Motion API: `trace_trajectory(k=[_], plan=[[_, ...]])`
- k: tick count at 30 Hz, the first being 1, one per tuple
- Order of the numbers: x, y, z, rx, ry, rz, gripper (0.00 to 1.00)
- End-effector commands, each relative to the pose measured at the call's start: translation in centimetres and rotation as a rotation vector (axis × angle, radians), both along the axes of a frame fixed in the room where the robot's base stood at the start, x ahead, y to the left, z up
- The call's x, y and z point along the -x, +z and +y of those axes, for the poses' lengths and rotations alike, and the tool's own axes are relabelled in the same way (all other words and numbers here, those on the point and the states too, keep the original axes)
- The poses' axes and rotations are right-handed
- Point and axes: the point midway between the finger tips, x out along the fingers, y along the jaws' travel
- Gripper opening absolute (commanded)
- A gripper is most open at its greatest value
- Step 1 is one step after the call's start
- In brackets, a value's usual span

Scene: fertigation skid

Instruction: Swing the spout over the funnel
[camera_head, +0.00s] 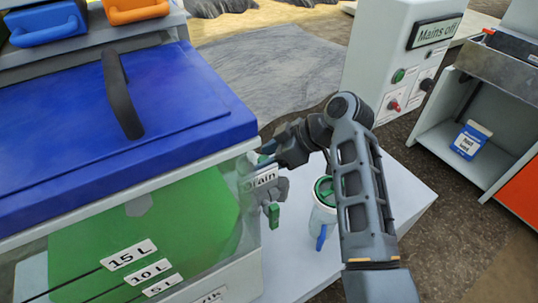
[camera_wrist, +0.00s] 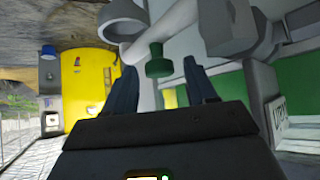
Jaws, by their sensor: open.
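A grey drain fitting (camera_head: 279,188) with a short green spout end (camera_head: 273,214) sticks out from the tank's right side, by the Drain label. A white container with a green, open-looking top (camera_head: 324,190) stands to its right on the white shelf; I take this top for the funnel, and my arm hides part of it. The spout end looks left of the funnel, apart from it. My gripper is beside the drain fitting, largely hidden in the head view. In the wrist view my gripper (camera_wrist: 161,80) is open, with a green flared piece (camera_wrist: 158,62) between or just beyond its fingertips; contact is unclear.
The blue-lidded tank (camera_head: 150,135) with green liquid fills the left. A white control box (camera_head: 397,60) reading "Mains off" stands behind. An open cabinet (camera_head: 445,130) with a blue-and-white container (camera_head: 471,140) is at right. The white shelf (camera_head: 405,192) has free room right of my arm.

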Motion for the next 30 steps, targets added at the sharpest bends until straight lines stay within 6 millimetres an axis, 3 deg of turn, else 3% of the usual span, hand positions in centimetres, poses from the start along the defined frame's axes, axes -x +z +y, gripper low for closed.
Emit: trace_trajectory(k=[4,21,30], plan=[[-0.01,0.01,0.00,0.000,0.000,0.000,0.56],[0.00,0.03,-0.03,0.000,0.000,0.000,0.02],[0.00,0.02,-0.01,0.000,0.000,0.000,0.00]])
